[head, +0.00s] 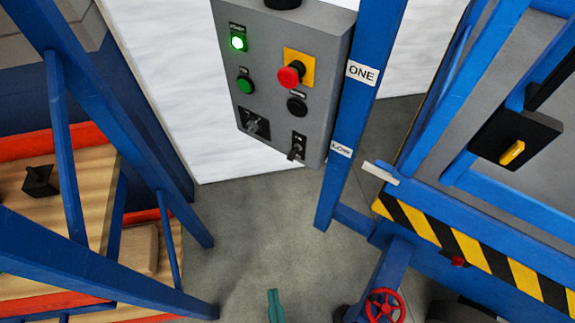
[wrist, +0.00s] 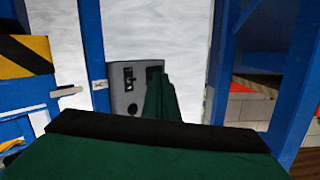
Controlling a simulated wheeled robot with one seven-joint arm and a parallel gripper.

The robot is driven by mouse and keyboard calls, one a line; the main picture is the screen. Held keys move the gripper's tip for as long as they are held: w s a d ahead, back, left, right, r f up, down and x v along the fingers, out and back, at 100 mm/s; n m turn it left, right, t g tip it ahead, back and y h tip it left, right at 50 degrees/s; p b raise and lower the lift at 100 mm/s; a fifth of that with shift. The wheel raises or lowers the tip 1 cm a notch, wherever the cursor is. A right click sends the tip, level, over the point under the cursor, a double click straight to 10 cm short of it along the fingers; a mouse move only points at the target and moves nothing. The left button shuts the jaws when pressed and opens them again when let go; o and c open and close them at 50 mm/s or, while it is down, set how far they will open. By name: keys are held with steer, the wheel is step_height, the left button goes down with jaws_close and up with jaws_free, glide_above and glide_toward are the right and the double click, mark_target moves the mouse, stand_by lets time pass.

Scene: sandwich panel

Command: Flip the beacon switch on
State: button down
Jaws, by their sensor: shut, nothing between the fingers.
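The grey control panel (head: 268,70) hangs beside a blue post in the head view. Two toggle switches sit along its lower edge: a left one (head: 254,125) and a right one (head: 297,148), both on black plates. Their labels are too small to read, so I cannot tell which is the beacon switch. My gripper (head: 273,298) shows only as a green tip at the bottom edge, below and apart from the panel. In the wrist view, the panel appears inverted, with the right toggle (wrist: 129,77) clear. My shut, empty green fingers (wrist: 160,98) partly cover the other toggle.
The panel also carries a lit green lamp (head: 238,43), a green button (head: 245,85), a red mushroom button (head: 290,75) and a black round control (head: 297,106). A blue post (head: 360,110) stands right of it. Blue shelving (head: 65,150) is at left; a red handwheel (head: 384,305) is lower right.

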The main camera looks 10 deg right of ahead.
mark_target(293, 154)
steer(key=w+d+f+n+h, duration=0.2)
steer(key=w+n+h, duration=0.6)
steer(key=w+n, duration=0.6)
steer(key=w+d+f+n+h, duration=0.2)
steer(key=w+n+h, duration=0.6)
steer(key=w+n, duration=0.6)
steer(key=shift+f+n, duration=0.4)
steer(key=shift+f, duration=0.05)
steer(key=shift+w+d, duration=0.15)
steer(key=w+d+r, duration=0.5)
steer(key=r, duration=0.3)
steer(key=shift+w+d+r, duration=0.2)
steer(key=shift+w+d, duration=0.05)
steer(key=shift+d, duration=0.1)
steer(key=shift+a+r, duration=0.1)
